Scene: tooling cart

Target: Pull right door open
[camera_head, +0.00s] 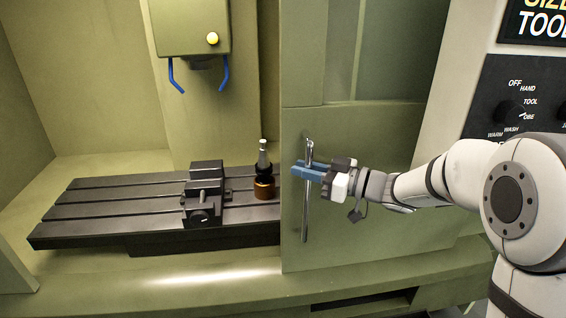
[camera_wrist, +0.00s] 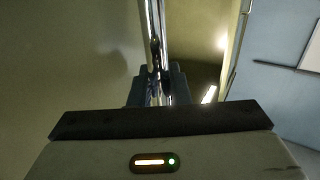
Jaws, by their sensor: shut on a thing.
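The right door (camera_head: 355,240) is a green panel with a window in its upper part. It stands to the right of the machine's opening and covers the right side of it. A vertical metal bar handle (camera_head: 306,215) is fixed near its left edge. My gripper (camera_head: 305,172) has blue fingers shut around the upper part of this handle. In the wrist view the shiny handle (camera_wrist: 155,35) runs down between the dark fingers (camera_wrist: 158,88). The wrist body hides the handle's lower part there.
Inside the opening, a slotted table (camera_head: 105,207) carries a vise (camera_head: 204,195) and a tool holder (camera_head: 263,170) on an amber base. A spindle head (camera_head: 190,28) with blue nozzles hangs above. A control panel (camera_head: 515,100) is at the right, behind my arm.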

